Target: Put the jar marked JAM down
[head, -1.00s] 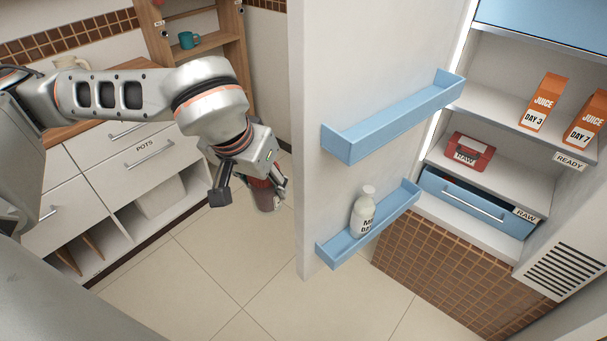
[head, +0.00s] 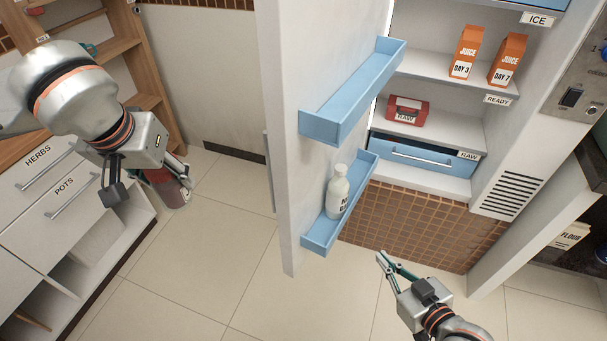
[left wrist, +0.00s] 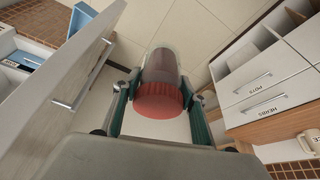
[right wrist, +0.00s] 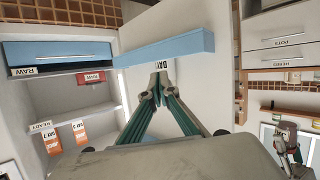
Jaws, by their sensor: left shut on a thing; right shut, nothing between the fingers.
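My left gripper (head: 165,178) is shut on a jar (head: 171,188) with a red lid and dark contents, held in the air in front of the cabinet with the HERBS and POTS drawers. The jar (left wrist: 160,85) also shows between the fingers in the left wrist view, lid toward the camera. No JAM label can be read on it. My right gripper (head: 381,258) is shut and empty, low in front of the open fridge. Its closed fingertips (right wrist: 158,88) show in the right wrist view.
The open fridge door (head: 290,60) carries two blue shelves; a milk bottle (head: 337,192) stands on the lower shelf (head: 318,238). Inside the fridge are two juice cartons (head: 466,52), a red RAW box (head: 407,111) and a blue drawer (head: 425,155). A wooden shelf unit (head: 150,75) stands at the left.

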